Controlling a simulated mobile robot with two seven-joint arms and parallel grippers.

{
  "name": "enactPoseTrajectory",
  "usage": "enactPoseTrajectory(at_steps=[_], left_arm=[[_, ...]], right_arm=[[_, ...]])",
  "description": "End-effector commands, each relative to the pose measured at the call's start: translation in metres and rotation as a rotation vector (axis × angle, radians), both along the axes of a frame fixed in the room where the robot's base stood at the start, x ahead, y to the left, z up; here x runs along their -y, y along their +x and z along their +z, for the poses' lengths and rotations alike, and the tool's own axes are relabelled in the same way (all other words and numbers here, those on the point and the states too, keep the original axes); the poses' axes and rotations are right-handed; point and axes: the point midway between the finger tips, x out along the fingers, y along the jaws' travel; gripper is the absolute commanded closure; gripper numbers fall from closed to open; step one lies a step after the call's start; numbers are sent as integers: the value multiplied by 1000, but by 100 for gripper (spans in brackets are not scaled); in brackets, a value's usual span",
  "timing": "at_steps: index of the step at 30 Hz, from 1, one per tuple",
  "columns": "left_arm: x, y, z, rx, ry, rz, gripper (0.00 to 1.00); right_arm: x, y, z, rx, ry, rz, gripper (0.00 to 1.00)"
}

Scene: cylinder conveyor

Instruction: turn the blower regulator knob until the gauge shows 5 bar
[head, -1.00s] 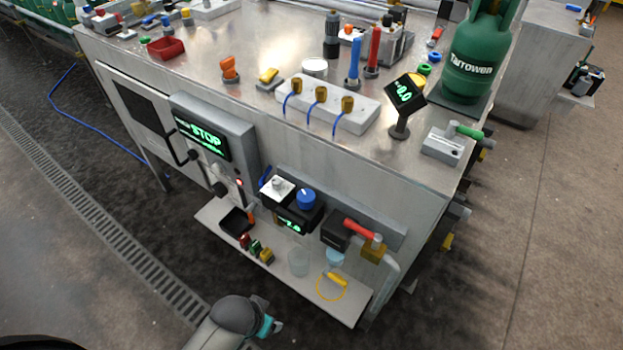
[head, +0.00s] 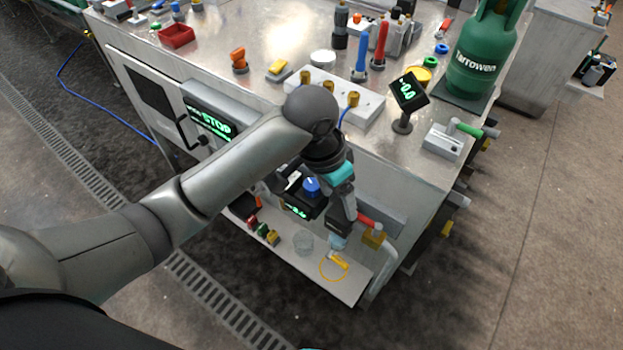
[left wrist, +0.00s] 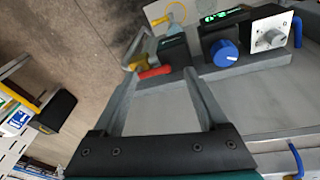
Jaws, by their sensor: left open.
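The blue regulator knob (head: 311,186) sits on a dark box on the front of the steel cabinet. It also shows in the left wrist view (left wrist: 223,53), to the right of my fingertips and apart from them. The green-lit gauge display (head: 296,211) is beside the knob; its digits are too small to read surely. It also shows in the left wrist view (left wrist: 225,15). My left gripper (head: 316,196) hangs in front of the panel near the knob. In the left wrist view its fingers (left wrist: 160,74) are apart with nothing between them. My right gripper is not visible.
A white dial box (left wrist: 268,36) adjoins the knob's box. A red-handled valve (head: 368,222) is to the right. The lower shelf (head: 318,281) holds a glass and small parts. The floor in front is clear.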

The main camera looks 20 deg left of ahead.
Motion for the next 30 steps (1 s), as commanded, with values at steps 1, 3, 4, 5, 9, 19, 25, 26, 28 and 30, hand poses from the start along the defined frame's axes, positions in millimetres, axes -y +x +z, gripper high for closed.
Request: enactPoseTrajectory(at_steps=[1, 3, 4, 5, 9, 19, 25, 26, 28, 30], left_arm=[[-7, 12, 9, -4, 29, -4, 24], [-16, 24, 19, -23, 64, -3, 24], [-20, 29, 24, -29, 78, -1, 24], [-25, 34, 29, -37, 94, 3, 24], [-45, 53, 53, -70, 153, 34, 24], [-70, 69, 78, -106, 204, 88, 24], [-70, 69, 53, -109, 205, 87, 24], [-70, 68, 47, -109, 205, 87, 24], [-70, 68, 31, -110, 206, 88, 24], [-70, 69, 15, -108, 206, 88, 24]], right_arm=[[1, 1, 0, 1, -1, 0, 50], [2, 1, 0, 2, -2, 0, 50], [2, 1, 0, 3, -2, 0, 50], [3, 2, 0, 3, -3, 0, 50], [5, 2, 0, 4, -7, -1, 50], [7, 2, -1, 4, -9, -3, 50], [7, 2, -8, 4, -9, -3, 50], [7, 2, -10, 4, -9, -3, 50], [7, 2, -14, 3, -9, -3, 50], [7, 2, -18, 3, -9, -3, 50]])
